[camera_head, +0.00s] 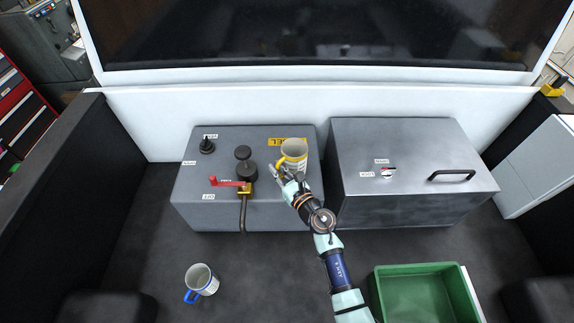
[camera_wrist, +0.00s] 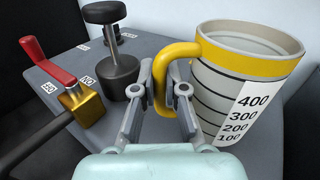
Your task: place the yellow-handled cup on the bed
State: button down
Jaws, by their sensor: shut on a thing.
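The yellow-handled cup (camera_head: 294,153) is grey with a yellow band and handle, and is upright at the right part of the grey fuel box (camera_head: 210,211). In the wrist view the cup (camera_wrist: 232,85) shows dark rings and a white scale from 100 to 400. My gripper (camera_head: 285,176) is at the cup's near side, and in the wrist view my gripper (camera_wrist: 165,85) has its fingers shut on the yellow handle. Whether the cup's base touches the box top is hard to tell. The dark bed floor (camera_head: 285,270) lies in front of the boxes.
A blue-handled cup (camera_head: 202,279) stands on the bed at the lower left. A green bin (camera_head: 375,290) is at the lower right. The fuel box carries a red-handled valve (camera_head: 228,183) and black knobs left of the cup. A second grey box (camera_head: 415,205) stands to the right.

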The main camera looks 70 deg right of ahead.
notch_tip(320, 180, up, 20)
jog(key=p, duration=0.6)
jog(key=shift+p, duration=0.35)
